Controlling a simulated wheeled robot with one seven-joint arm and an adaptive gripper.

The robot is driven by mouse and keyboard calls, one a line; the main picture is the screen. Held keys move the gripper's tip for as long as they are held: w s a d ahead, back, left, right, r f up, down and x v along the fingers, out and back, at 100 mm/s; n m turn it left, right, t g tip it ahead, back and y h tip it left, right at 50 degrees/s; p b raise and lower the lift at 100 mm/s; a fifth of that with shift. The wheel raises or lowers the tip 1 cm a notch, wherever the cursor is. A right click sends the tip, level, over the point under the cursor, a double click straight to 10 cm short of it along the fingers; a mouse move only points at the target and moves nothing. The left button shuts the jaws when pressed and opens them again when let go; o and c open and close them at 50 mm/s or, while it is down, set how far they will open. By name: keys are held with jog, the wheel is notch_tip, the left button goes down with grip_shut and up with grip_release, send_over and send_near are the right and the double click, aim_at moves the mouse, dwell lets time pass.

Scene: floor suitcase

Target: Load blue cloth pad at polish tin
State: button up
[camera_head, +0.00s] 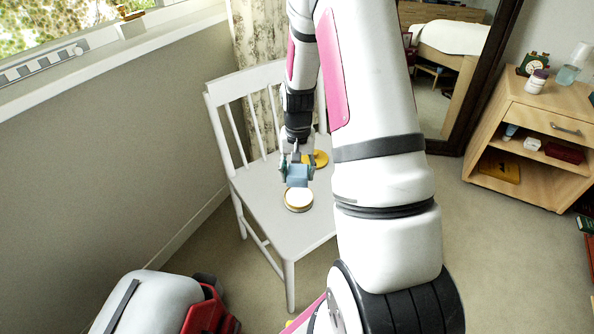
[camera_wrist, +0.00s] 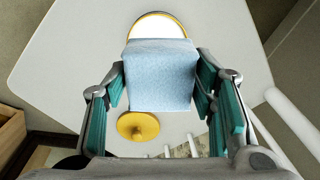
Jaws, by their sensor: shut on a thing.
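My gripper (camera_head: 297,172) is shut on the blue cloth pad (camera_wrist: 160,75), with one teal-lined finger on each side of it in the wrist view. The pad also shows as a small blue block (camera_head: 297,177) in the head view. The open polish tin (camera_head: 298,198), with a yellow rim and pale contents, stands on the chair seat just below the pad in the picture. In the wrist view the pad covers part of the tin (camera_wrist: 158,27). I cannot tell whether the pad touches the tin.
A yellow lid with a knob (camera_head: 318,158) lies on the white chair (camera_head: 262,207) behind the tin. The chair's back rails (camera_head: 245,128) stand close to my gripper. A wooden cabinet (camera_head: 530,130) stands at right. A white and red case (camera_head: 150,305) is at front left.

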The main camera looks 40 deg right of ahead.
aim_at(299, 196)
jog(key=shift+d+f+b, duration=0.2)
jog(key=shift+f+b, duration=0.55)
jog(key=shift+f, duration=0.25)
jog(key=shift+f+b, duration=1.45)
jog(key=shift+f, duration=0.6)
jog(key=shift+s+f, duration=0.1)
jog(key=shift+f, duration=0.35)
jog(key=shift+r+p, duration=2.4)
jog(key=shift+r, duration=1.2)
